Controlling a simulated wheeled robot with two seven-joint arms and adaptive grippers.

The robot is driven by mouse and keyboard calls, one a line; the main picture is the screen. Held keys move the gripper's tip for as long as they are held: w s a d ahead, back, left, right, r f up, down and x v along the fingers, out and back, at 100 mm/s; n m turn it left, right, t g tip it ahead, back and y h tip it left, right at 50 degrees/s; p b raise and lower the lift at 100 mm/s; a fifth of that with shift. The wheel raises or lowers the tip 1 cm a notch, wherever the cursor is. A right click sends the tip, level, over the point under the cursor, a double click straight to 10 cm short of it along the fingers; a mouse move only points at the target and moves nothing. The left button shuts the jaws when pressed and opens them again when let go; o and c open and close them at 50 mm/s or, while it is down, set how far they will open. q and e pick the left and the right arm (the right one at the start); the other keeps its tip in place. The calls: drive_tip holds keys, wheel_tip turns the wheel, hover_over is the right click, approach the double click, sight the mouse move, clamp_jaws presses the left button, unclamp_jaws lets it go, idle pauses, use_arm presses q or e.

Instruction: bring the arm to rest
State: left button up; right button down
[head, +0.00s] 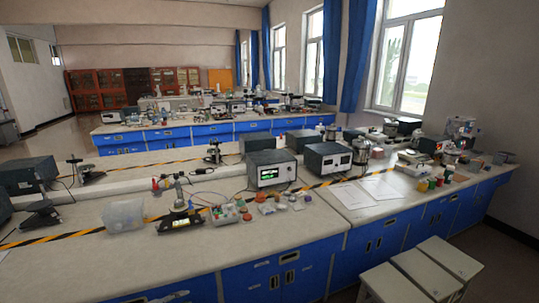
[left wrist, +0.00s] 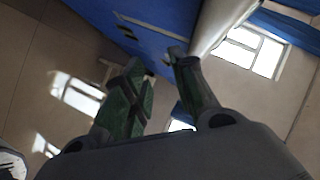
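My left gripper (left wrist: 155,68) shows in the left wrist view. Its two dark fingers with greenish parts stand apart, with nothing seen between them. Behind the fingers are a blue cabinet front (left wrist: 105,25) and a beige floor with bright sunlit patches; the gripper appears clear of both. Neither arm shows in the head view, and my right gripper is in neither view.
In the head view a long lab bench (head: 270,238) with blue cabinets crosses the front. It carries a clear plastic container (head: 124,215), a grey instrument (head: 272,172) and several small parts. White stools (head: 425,270) stand at the front right.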

use_arm(q)
drive_tip(key=s+f+n+g+y, duration=0.1)
drive_tip(key=s+f+n+y, duration=0.4)
drive_tip(key=s+f, duration=0.8)
drive_tip(key=s+f+n+g+y, duration=0.1)
drive_tip(key=s+f+n+y, duration=0.2)
drive_tip(key=s+f+n, duration=0.7)
drive_tip(key=s+d+f+g, duration=0.2)
drive_tip(key=s+f, duration=0.3)
drive_tip(key=s, duration=0.6)
drive_tip(key=s+d+f+n+g, duration=0.1)
drive_tip(key=s+d+f+g, duration=0.2)
drive_tip(key=s+f, duration=0.3)
drive_tip(key=s+d+f+g+y, duration=0.1)
drive_tip(key=s+f, duration=0.5)
drive_tip(key=s, duration=1.1)
drive_tip(key=shift+d+n+g, duration=0.3)
drive_tip(key=shift+d+g, duration=0.55)
drive_tip(key=shift+g, duration=0.25)
